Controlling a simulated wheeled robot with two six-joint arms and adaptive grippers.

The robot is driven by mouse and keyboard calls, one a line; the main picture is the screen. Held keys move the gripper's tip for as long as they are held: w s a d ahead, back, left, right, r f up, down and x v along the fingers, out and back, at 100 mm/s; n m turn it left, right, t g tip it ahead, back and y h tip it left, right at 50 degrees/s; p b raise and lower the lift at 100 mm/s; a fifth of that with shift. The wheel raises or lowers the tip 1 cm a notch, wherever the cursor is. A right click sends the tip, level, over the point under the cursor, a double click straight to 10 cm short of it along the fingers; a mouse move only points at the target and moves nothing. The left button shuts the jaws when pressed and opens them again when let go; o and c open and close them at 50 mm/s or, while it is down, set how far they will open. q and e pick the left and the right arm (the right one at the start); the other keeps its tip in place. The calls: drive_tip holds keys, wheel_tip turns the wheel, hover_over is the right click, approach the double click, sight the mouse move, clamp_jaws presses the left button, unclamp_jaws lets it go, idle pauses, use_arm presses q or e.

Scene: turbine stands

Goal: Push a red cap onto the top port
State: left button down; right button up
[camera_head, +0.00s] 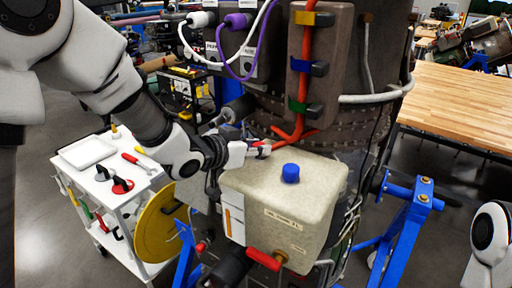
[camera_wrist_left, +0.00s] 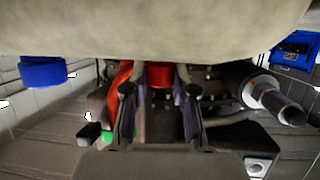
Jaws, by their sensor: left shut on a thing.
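My left gripper (camera_head: 258,150) reaches in from the left and is at the back left edge of a beige box-shaped tank (camera_head: 318,193). It is shut on a small red cap, whose red shows between the fingertips in the left wrist view (camera_wrist_left: 159,75). In the head view the cap is mostly hidden by the fingers, and a red hose (camera_head: 292,134) runs close behind it. A blue cap (camera_head: 290,173) stands upright on the tank's top, to the right of the gripper. I cannot make out an open top port. My right gripper is out of view.
The turbine body with hoses and cables stands right behind the tank. A red handle (camera_head: 264,259) sticks out at the tank's lower front. A white tool cart (camera_head: 117,203) is at left, blue stand legs (camera_head: 414,215) at right, and a wooden table (camera_head: 455,108) behind.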

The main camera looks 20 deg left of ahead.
use_arm(q)
drive_tip(key=shift+s+f, duration=0.2)
drive_tip(key=shift+f, duration=0.35)
drive_tip(key=c, duration=0.9)
unclamp_jaws()
drive_tip(key=shift+f, duration=0.1)
drive_tip(key=shift+o, duration=0.2)
drive_tip(key=shift+w, duration=0.2)
drive_tip(key=shift+o, duration=0.8)
drive_tip(key=shift+r, duration=0.25)
drive_tip(key=shift+s+a+r, duration=0.25)
drive_tip(key=shift+s+r, duration=0.05)
drive_tip(key=shift+s, duration=0.15)
drive_tip(key=shift+p+v, duration=0.4)
drive_tip(key=shift+v, duration=2.55)
